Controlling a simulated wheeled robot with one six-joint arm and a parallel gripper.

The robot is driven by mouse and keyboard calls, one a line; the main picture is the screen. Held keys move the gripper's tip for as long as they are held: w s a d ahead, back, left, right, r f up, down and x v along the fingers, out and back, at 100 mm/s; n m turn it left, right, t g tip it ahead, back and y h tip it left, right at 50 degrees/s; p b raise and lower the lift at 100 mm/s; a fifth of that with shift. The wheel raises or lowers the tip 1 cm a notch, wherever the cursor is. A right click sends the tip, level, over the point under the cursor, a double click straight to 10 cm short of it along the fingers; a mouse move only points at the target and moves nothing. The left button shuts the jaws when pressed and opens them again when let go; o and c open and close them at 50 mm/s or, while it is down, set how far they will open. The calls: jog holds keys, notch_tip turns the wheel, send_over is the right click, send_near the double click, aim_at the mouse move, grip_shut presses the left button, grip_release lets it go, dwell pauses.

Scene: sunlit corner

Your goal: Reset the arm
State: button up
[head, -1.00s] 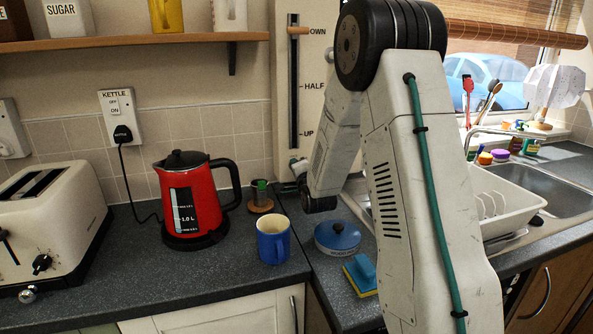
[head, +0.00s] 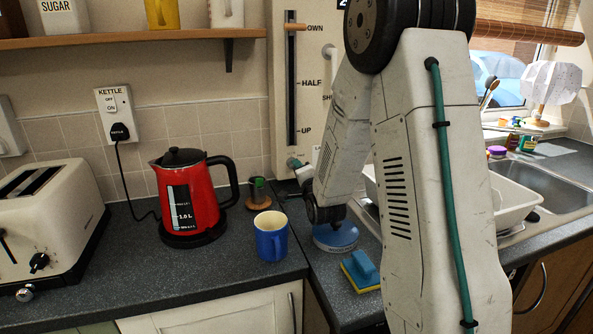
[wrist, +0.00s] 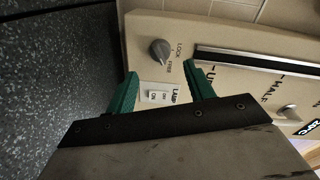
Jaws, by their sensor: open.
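My arm rises at the right of the head view, and its wrist hangs beside the wall panel. My gripper (head: 293,163) shows there only as a small teal tip close to the lower part of the cream control panel (head: 312,110). In the wrist view my gripper (wrist: 160,80) has its two green fingers apart with nothing held between them. Beyond the fingers the panel shows a lamp switch (wrist: 158,96) and a lock/free knob (wrist: 159,51). Whether a fingertip touches the panel cannot be told.
A blue mug (head: 272,240), a red kettle (head: 188,200) and a toaster (head: 50,225) stand on the left worktop. The sink (head: 545,180) is at the right.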

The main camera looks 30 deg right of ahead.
jog(key=shift+s+a, duration=0.15)
jog(key=shift+s, duration=0.4)
jog(key=s+a+r+n+g+y, duration=0.25)
jog(key=s+a+n+g, duration=0.2)
jog(key=s+a, duration=0.25)
jog(key=s+a+r+n+g+y, duration=0.2)
jog(key=s+a+r+n+g, duration=0.15)
jog(key=s+a+n, duration=0.3)
jog(key=s+a+r+n+g, duration=0.1)
jog(key=s+a+n+g, duration=0.2)
jog(key=s, duration=0.9)
jog(key=s+a+r+n+g, duration=0.1)
jog(key=s+a+n+g, duration=0.2)
jog(key=s, duration=0.9)
jog(key=shift+s+a+n+g+y, duration=0.2)
jog(key=shift+n+g+y, duration=0.3)
jog(key=shift+g, duration=0.2)
